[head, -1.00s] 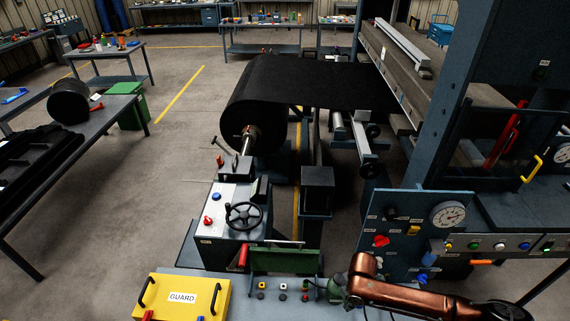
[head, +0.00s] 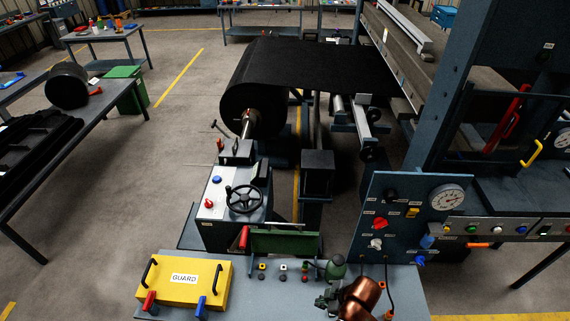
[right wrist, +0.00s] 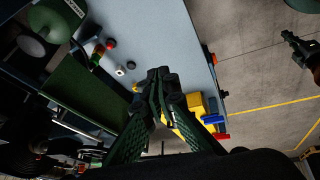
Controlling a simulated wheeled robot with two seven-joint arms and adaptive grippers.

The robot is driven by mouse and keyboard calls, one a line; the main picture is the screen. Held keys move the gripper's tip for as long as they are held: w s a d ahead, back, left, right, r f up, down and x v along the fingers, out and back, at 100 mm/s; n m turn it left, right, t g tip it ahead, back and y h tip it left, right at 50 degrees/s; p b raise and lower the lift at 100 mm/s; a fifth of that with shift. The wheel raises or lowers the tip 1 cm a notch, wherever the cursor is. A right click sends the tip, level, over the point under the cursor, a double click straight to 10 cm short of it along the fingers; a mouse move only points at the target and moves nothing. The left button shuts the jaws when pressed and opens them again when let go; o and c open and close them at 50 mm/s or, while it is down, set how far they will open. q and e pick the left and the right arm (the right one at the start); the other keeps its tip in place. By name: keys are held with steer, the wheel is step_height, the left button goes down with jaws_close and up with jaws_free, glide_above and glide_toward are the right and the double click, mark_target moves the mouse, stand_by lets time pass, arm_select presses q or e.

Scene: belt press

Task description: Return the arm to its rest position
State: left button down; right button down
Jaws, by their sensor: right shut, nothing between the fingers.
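My right arm is copper-coloured and bent at the bottom of the head view. Its gripper (head: 324,299) is above the grey bench top (head: 400,297), just in front of the small buttons. In the right wrist view the dark green fingers of this gripper (right wrist: 158,78) are together, with nothing between them. What looks like my left gripper (right wrist: 296,44) shows small and dark at the right edge of the right wrist view, over the floor. Its jaws are too unclear to read. The left arm is not in the head view.
The yellow guard box (head: 183,280) stands on the bench's left. A green plate (head: 285,242) and buttons (head: 283,268) are behind the gripper. The gauge panel (head: 408,220) rises close on the right. A black belt roll (head: 256,92) is farther back. Open floor lies left.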

steer(key=s+d+m+h, duration=0.2)
steer(key=s+d+m, duration=0.55)
steer(key=d, duration=0.35)
steer(key=s+d+m+h, duration=0.3)
steer(key=s+d+m, duration=0.45)
steer(key=d, duration=0.45)
step_height(320, 180, down, 39)
steer(key=s+a+b, duration=0.1)
steer(key=s+b, duration=0.2)
steer(key=b, duration=0.5)
steer(key=s+f+n+g+b, duration=0.1)
steer(key=s+f+b, duration=0.4)
steer(key=s+f, duration=1.4)
step_height(320, 180, down, 4)
steer(key=shift+a+r+g+y+b, duration=0.15)
steer(key=shift+g+y+b, duration=0.15)
steer(key=shift+g+y, duration=0.15)
steer(key=shift+s, duration=0.1)
